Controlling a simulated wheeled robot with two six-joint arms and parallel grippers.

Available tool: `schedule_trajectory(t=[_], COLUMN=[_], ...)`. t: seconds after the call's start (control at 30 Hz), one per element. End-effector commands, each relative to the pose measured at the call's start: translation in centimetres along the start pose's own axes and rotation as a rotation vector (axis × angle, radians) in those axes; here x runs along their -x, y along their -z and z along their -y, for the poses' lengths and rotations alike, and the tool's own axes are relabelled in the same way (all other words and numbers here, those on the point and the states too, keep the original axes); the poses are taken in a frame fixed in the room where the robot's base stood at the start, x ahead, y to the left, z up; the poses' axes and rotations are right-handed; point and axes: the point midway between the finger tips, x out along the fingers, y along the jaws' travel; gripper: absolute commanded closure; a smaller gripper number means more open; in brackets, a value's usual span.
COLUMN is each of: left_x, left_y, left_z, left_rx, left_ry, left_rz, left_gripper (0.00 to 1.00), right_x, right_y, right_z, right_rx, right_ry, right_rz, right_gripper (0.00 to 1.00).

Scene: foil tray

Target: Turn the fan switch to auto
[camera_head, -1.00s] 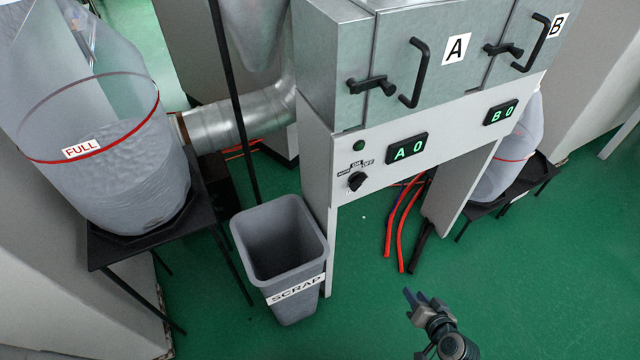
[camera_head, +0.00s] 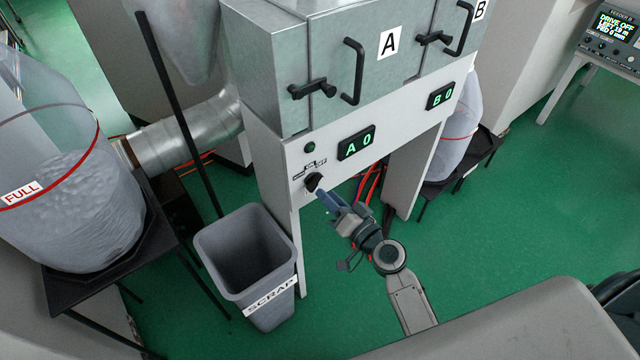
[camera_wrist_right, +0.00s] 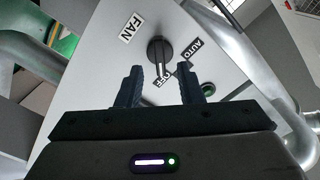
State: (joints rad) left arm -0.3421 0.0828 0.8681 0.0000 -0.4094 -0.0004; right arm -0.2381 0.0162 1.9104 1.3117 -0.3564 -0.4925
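The fan switch is a black rotary knob (camera_head: 313,182) on the pale panel below door A, with small labels above it. In the right wrist view the knob (camera_wrist_right: 158,49) is ahead of the fingers, with a FAN label (camera_wrist_right: 131,27) to its left and an AUTO label (camera_wrist_right: 195,47) to its right. An OFF label shows below the knob, and the knob's pale pointer line faces down toward it. My right gripper (camera_head: 325,199) is just in front of the knob. In the wrist view its two fingers (camera_wrist_right: 161,72) are apart and empty. My left gripper is not seen.
A grey SCRAP bin (camera_head: 222,238) stands left of the panel leg. A FULL bag (camera_head: 75,215) sits on a black stand (camera_head: 60,285) further left. Door handles (camera_head: 353,72) project above the panel. Red hoses hang behind my gripper. Green floor is free to the right.

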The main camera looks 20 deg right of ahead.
Motion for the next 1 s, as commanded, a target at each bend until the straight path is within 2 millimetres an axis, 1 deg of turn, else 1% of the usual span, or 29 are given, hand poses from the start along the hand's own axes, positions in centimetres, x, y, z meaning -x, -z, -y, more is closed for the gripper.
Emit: schedule_trajectory(t=[0.03, 0.1, 0.2, 0.3, 0.43, 0.67, 0.77, 0.83, 0.87, 1.0], left_x=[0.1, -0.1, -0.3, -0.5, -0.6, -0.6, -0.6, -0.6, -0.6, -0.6], left_y=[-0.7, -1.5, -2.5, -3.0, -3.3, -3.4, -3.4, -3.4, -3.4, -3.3], left_z=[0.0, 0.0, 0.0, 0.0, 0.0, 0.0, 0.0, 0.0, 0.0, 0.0], left_rx=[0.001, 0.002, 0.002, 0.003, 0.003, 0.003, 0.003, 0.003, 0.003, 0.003], left_ry=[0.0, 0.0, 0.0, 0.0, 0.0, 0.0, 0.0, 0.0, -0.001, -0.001], left_rz=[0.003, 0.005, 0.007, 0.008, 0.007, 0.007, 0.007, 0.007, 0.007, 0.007], left_gripper=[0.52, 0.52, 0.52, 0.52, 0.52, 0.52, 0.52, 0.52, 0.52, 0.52], right_x=[-0.9, -1.8, -3.0, -3.7, -4.1, -4.1, -4.1, -4.1, -4.1, -4.1], right_y=[0.2, 0.2, 0.1, 0.1, 0.0, -0.1, -0.1, -0.1, 0.0, 0.0], right_z=[0.2, 0.2, 0.1, 0.1, 0.0, 0.0, 0.0, 0.0, 0.0, 0.0], right_rx=[-0.002, -0.001, -0.001, 0.0, 0.0, 0.0, 0.0, 0.0, 0.0, 0.0], right_ry=[0.001, 0.001, 0.0, 0.0, 0.0, 0.0, 0.0, 0.0, 0.0, 0.0], right_rz=[-0.001, -0.001, -0.001, 0.0, 0.001, 0.001, 0.001, 0.001, 0.001, 0.001], right_gripper=[0.66, 0.66, 0.66, 0.66, 0.66, 0.66, 0.84, 0.98, 1.0, 1.0])
